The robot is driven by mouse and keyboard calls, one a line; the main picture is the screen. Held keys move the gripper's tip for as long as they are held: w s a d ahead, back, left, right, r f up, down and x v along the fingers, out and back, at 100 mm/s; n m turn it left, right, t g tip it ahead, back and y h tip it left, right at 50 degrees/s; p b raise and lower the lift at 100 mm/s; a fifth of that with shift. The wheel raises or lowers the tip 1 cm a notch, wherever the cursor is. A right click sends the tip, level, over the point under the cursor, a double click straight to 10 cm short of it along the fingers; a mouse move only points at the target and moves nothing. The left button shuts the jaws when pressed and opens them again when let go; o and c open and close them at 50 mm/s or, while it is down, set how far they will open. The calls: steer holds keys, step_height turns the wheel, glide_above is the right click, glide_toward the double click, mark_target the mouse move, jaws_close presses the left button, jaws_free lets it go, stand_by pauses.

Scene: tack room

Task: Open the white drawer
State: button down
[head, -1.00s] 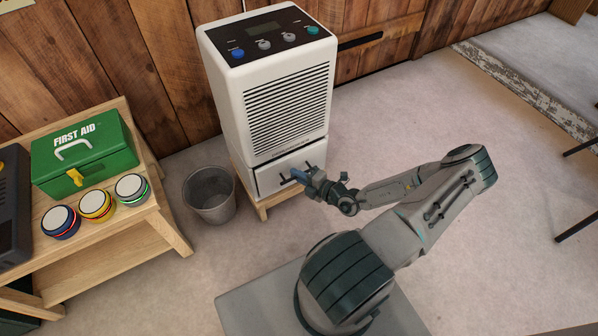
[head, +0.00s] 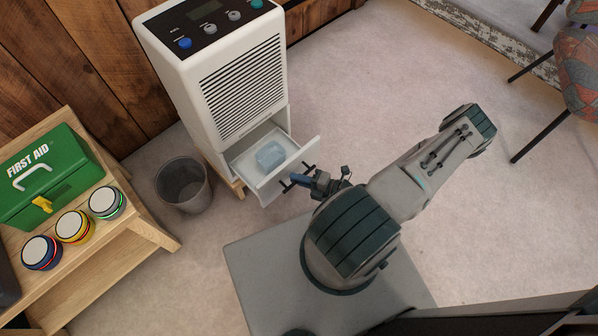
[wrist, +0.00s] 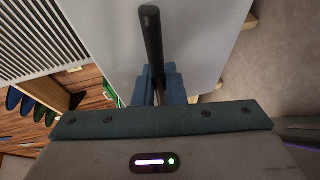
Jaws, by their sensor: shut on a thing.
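The white drawer (head: 293,178) at the bottom of the white dehumidifier-like appliance (head: 221,80) is pulled out, and its inside shows in the head view. A pale blue block (head: 270,154) lies inside it. My gripper (head: 298,180) is at the drawer's front, shut on the dark bar handle. In the wrist view the dark handle (wrist: 151,45) runs between the blue fingers (wrist: 160,84), with the white drawer front (wrist: 195,45) behind it. The fingertips are partly hidden by the handle.
A grey waste bin (head: 183,186) stands just left of the drawer. Open carpet lies to the right, with a patterned chair (head: 580,70) beyond.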

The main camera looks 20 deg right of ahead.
steer(key=c, duration=1.8)
jaws_free()
steer(key=shift+o, duration=0.2)
steer(key=shift+s+d, duration=0.1)
steer(key=p+v, duration=0.2)
steer(key=v, duration=1.1)
steer(key=shift+s+d+r, duration=0.2)
steer(key=shift+d, duration=0.05)
